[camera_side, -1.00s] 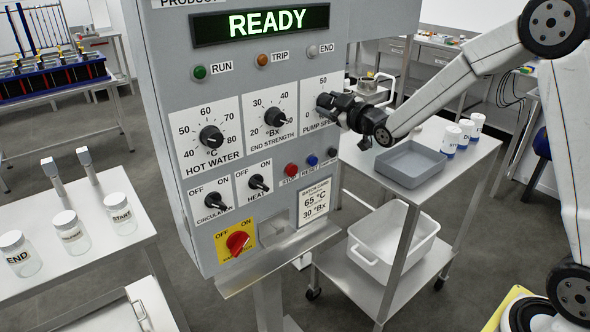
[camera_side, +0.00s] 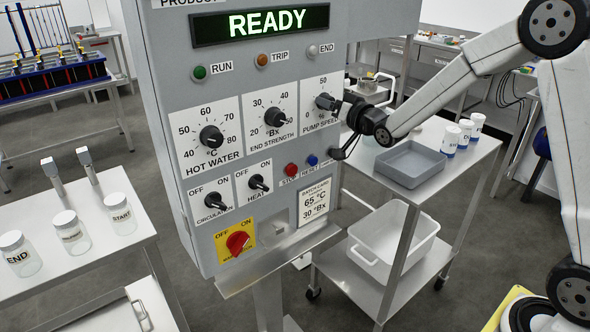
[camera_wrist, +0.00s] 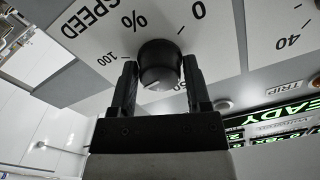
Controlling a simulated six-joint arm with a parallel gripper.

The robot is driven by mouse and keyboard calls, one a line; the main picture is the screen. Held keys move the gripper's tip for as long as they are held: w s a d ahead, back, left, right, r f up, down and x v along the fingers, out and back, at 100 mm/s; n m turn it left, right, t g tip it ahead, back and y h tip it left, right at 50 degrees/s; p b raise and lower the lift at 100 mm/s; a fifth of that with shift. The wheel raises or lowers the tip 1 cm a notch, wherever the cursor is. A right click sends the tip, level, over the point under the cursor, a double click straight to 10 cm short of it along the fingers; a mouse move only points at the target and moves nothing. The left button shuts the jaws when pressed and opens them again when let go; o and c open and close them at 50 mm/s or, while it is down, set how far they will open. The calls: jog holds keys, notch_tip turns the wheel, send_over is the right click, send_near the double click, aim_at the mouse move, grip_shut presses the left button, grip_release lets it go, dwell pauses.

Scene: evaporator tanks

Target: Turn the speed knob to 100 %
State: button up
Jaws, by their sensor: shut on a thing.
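The pump speed knob (camera_wrist: 158,65) is a round black knob on a white scale plate (camera_side: 320,90) at the panel's upper right. In the wrist view it sits between the two black fingers of my gripper (camera_wrist: 161,88), one finger on each side. My gripper (camera_side: 332,105) is shut on the knob in the side view and hides part of the plate. The marks 0, 50 and 100 show around the knob in the wrist view. A pale pointer mark on the knob's face seems to lie between 50 and 100; its exact reading is unclear.
The hot water knob (camera_side: 211,137) and end strength knob (camera_side: 275,117) are to the left on the panel. Red (camera_side: 291,169) and blue (camera_side: 312,160) buttons sit below my gripper. A grey tray (camera_side: 410,165) stands on the cart to the right. The display reads READY.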

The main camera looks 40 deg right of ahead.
jog(key=m, duration=0.3)
jog(key=shift+f+m, duration=0.1)
jog(key=shift+m, duration=2.2)
jog(key=o, duration=1.3)
jog(key=shift+c, duration=0.2)
jog(key=shift+s, duration=0.1)
jog(key=s, duration=0.7)
jog(key=shift+s, duration=0.35)
